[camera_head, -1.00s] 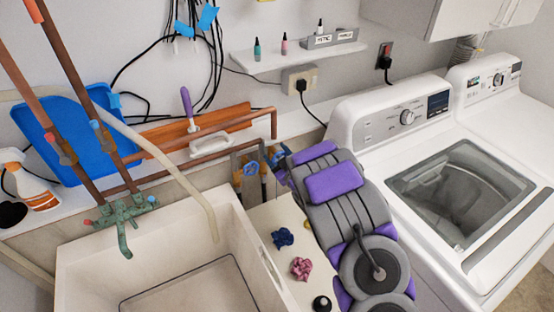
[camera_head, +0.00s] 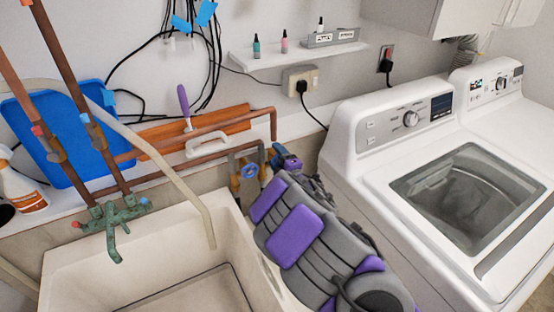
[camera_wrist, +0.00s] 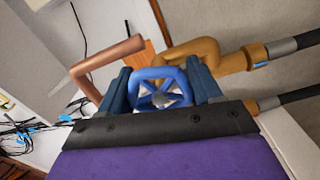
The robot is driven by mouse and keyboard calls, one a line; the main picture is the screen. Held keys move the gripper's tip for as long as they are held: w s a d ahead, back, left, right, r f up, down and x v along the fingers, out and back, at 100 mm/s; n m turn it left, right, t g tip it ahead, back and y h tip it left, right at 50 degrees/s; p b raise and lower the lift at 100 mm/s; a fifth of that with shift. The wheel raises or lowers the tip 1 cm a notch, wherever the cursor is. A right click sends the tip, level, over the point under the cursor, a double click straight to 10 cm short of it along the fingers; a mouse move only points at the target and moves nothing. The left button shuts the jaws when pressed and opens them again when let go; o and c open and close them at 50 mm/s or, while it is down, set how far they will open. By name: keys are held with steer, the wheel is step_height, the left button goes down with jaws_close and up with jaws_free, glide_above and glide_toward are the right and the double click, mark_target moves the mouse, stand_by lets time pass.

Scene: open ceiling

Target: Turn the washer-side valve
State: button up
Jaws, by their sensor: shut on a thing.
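The washer-side valve has a blue ring-shaped handle with spokes (camera_wrist: 160,92) on a brass body (camera_wrist: 215,65), seen in the wrist view. My gripper (camera_wrist: 163,82) has its two dark blue fingers on either side of this handle and is shut on it. In the head view my gripper (camera_head: 286,158) is at the wall pipes, right of the sink, and hides the held handle. A second blue valve handle (camera_head: 250,171) shows just left of my gripper, apart from it.
The white washer (camera_head: 405,115) stands close to the right of my arm. The sink (camera_head: 130,275), with a green tap (camera_head: 115,218), is at left. Copper pipes (camera_head: 235,125) run along the wall above the valves. A small shelf (camera_head: 300,55) hangs above.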

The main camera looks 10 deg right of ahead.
steer(key=n, duration=0.5)
steer(key=shift+f+n, duration=0.3)
steer(key=shift+f, duration=0.05)
steer(key=n, duration=0.4)
steer(key=shift+s+n, duration=0.1)
steer(key=shift+n, duration=0.3)
steer(key=o, duration=1)
steer(key=shift+o, duration=0.2)
steer(key=shift+r, duration=0.1)
steer(key=shift+a, duration=0.1)
